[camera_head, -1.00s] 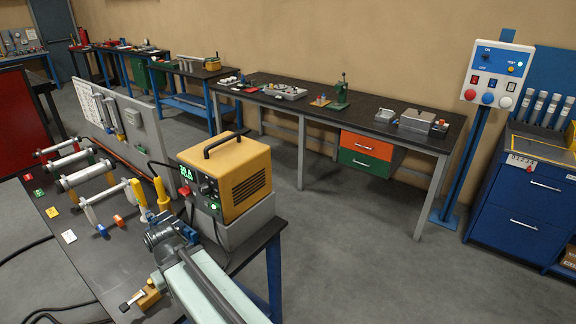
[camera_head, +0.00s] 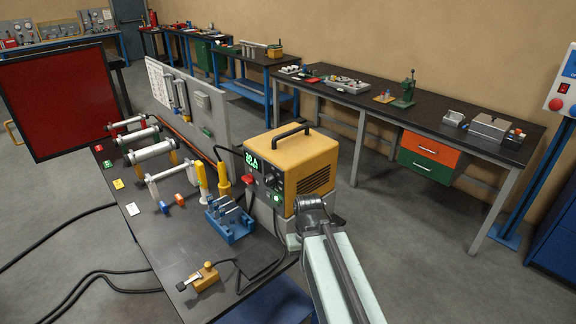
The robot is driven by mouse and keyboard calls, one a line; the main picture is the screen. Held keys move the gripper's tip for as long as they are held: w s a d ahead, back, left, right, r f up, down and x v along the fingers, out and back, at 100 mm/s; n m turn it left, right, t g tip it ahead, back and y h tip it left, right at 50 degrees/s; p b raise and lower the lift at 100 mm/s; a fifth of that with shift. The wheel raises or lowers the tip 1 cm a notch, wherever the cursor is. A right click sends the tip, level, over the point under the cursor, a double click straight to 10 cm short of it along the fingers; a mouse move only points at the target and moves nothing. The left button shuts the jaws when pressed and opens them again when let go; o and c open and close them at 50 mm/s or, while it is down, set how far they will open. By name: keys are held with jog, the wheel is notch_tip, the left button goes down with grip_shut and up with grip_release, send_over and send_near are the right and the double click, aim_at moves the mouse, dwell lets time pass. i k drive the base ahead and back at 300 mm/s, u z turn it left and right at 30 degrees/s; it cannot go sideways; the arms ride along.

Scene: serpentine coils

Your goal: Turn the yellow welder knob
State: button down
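The yellow welder (camera_head: 300,165) stands on a grey block at the far right end of the dark bench. Its front panel faces left, with a lit green readout (camera_head: 252,160), a red part at the lower left and a green light low on the right. A small dark knob (camera_head: 269,181) shows on the panel below the readout, too small to read its setting. My gripper (camera_head: 312,205) is at the far end of my pale arm, in front of the welder's lower right corner and right of the knob. Its fingers cannot be made out, and I cannot tell whether it touches the welder.
A blue holder (camera_head: 230,220) with upright tools and a yellow-handled torch (camera_head: 202,180) stand left of the welder. An orange clamp (camera_head: 204,277) and black cables lie on the bench front. Roller coils (camera_head: 150,150) line the left. Open floor lies right of the welder.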

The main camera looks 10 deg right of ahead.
aim_at(269, 180)
jog(key=u, duration=1)
jog(key=k, duration=0.55)
jog(key=u, duration=0.7)
jog(key=i, duration=1.05)
jog(key=z, duration=0.05)
